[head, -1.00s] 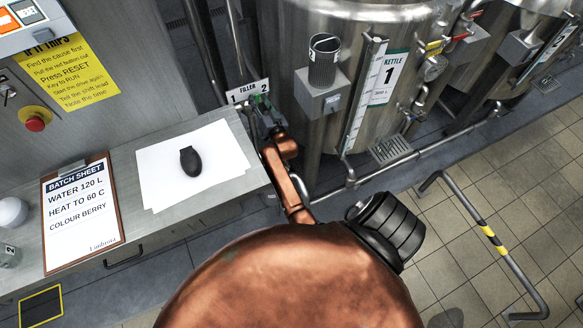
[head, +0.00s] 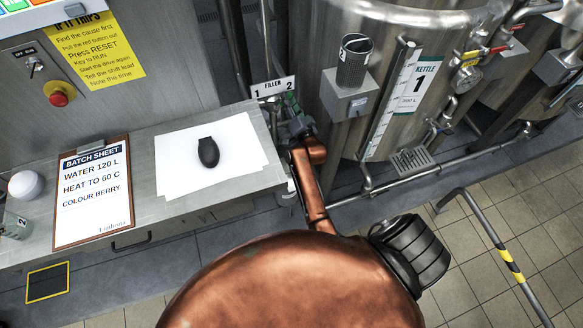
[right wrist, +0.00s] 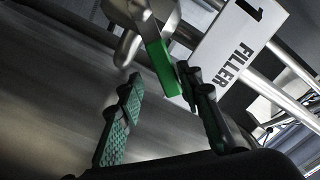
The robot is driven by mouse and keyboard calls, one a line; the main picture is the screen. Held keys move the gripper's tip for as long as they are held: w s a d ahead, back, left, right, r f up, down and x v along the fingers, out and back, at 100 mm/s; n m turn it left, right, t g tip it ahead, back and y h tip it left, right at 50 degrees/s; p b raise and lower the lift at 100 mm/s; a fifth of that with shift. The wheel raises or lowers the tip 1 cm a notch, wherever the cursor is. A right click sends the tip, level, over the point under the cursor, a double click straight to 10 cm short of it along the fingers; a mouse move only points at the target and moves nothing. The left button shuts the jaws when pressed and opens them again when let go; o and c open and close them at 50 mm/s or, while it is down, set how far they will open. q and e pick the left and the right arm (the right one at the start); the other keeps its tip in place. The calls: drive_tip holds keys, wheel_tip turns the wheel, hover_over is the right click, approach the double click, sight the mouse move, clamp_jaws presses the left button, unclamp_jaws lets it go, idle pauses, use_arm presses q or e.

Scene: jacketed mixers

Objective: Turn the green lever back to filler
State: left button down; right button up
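The green lever (right wrist: 160,62) shows in the right wrist view, fixed to a metal valve part beside the white FILLER sign (right wrist: 235,48). My right gripper (right wrist: 160,78) is open. The lever's lower end appears between its fingertips, close to the right finger and with a clear gap to the left one. I cannot tell whether the right finger touches it. In the head view the FILLER sign (head: 273,87), marked 1 and 2, stands at the counter's right end, with my right gripper (head: 288,118) just below it. The lever is not clear there. My left gripper is out of view.
The kettle (head: 395,28) stands right of the sign, with a grey box and dark mesh cup (head: 354,62) in front. The counter (head: 145,200) holds a batch sheet (head: 93,195) and a dark oval object (head: 208,152) on white paper. Pipes run low behind my arm.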

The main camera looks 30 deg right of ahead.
drive_tip(key=p+v, duration=0.4)
drive_tip(key=v, duration=0.2)
drive_tip(key=s+a+f+n+g+y+b, duration=0.1)
drive_tip(key=s+a+f, duration=0.1)
drive_tip(key=f, duration=0.7)
drive_tip(key=s+a+f+n+g+y+b, duration=0.1)
drive_tip(key=s+a+f+n+g, duration=0.1)
drive_tip(key=f, duration=0.6)
drive_tip(key=s+a+f+n+g+b, duration=0.1)
drive_tip(key=s+f+b, duration=0.1)
drive_tip(key=f, duration=0.7)
drive_tip(key=shift+s+a+f+y, duration=0.3)
drive_tip(key=shift+s+a+y, duration=0.1)
drive_tip(key=shift+s, duration=0.4)
drive_tip(key=shift+c, duration=0.5)
